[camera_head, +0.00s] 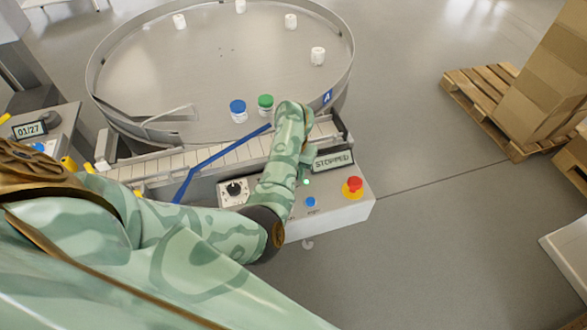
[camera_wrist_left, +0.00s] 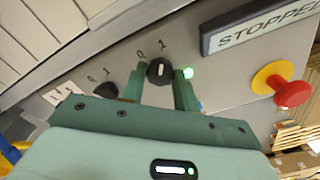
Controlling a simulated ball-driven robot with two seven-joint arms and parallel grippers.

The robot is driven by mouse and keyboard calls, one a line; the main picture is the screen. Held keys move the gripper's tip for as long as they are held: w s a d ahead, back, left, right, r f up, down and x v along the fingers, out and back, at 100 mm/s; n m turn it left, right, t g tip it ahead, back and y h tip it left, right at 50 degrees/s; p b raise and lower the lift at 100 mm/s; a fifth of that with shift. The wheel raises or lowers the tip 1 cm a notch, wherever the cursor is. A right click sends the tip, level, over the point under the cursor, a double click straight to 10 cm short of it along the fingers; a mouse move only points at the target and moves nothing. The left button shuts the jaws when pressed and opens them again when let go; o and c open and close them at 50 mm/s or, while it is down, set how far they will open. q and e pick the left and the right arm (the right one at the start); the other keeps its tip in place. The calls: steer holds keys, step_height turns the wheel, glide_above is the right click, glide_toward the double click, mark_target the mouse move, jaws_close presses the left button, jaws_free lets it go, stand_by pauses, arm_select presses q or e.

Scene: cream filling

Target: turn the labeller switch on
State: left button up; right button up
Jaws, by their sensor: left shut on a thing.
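In the left wrist view my left gripper (camera_wrist_left: 162,76) is shut on a black rotary switch (camera_wrist_left: 160,70), one finger on each side of it. The switch has a white pointer mark, and 0 and 1 are printed above it. A second black switch (camera_wrist_left: 106,90), also marked 0 and 1, sits to its left, partly behind my gripper. A green lamp (camera_wrist_left: 187,73) glows beside the right finger. The switch names are not readable. In the head view my forearm hides the held switch on the control panel (camera_head: 347,208). My right gripper is not in view.
The display (camera_head: 333,160) reads STOPPED. A red stop button (camera_head: 353,184) and a blue button (camera_head: 311,202) are on the panel, with a black dial (camera_head: 236,189) to the left. Behind are a conveyor (camera_head: 230,154) and a round table (camera_head: 220,60) carrying several jars.

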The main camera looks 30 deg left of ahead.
arm_select(q)
steer(key=o, duration=1)
steer(key=shift+w, duration=0.1)
steer(key=shift+c, duration=0.2)
step_height(320, 180, up, 16)
steer(key=p, duration=0.6)
steer(key=shift+r, duration=0.1)
